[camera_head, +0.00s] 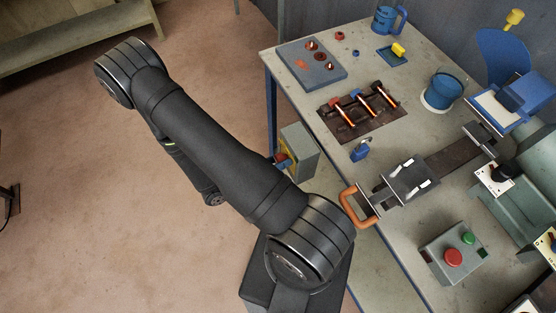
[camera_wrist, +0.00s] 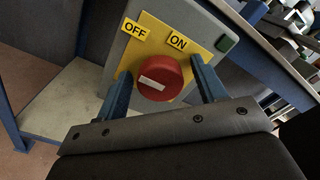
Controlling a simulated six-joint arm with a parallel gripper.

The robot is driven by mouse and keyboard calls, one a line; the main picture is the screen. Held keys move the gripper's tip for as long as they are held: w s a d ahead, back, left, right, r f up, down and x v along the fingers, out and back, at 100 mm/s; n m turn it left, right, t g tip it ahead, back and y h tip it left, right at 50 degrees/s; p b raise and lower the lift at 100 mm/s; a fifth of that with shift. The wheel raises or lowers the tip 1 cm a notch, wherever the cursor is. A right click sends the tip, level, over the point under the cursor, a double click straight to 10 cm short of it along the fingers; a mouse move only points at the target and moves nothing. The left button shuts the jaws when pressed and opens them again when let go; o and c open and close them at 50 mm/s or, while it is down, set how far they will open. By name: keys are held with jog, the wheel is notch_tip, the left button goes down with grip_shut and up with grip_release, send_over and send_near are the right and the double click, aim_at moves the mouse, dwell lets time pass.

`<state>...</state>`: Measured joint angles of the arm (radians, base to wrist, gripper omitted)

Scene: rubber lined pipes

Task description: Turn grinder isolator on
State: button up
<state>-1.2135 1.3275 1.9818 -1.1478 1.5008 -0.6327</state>
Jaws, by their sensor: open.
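The grinder isolator is a grey box (camera_wrist: 118,48) with a yellow plate (camera_wrist: 150,30), black OFF and ON labels and a round red knob (camera_wrist: 172,72). A white bar on the knob lies nearly level, toward its left side, below the OFF label. My gripper (camera_wrist: 161,78) is open, with one blue finger on each side of the knob. I cannot tell whether either finger touches it. In the head view the isolator box (camera_head: 301,147) is beside the table's left edge; its knob is partly visible and my gripper is mostly hidden by my arm.
A small green patch (camera_wrist: 226,44) is at the isolator's right edge. The table (camera_head: 345,55) holds a blue padlock (camera_head: 361,151), an orange-handled slide (camera_head: 357,206) and a red-and-green button box (camera_head: 453,254). Open floor (camera_head: 120,220) lies left of the table.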

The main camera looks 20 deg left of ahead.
jog(key=shift+c, duration=0.2)
jog(key=c, duration=0.9)
jog(key=shift+c, duration=0.2)
jog(key=shift+m, duration=0.3)
jog(key=m, duration=0.3)
jog(key=shift+m, duration=0.3)
jog(key=m, duration=0.4)
jog(key=shift+m, duration=0.3)
jog(key=m, duration=0.4)
jog(key=shift+m, duration=2.5)
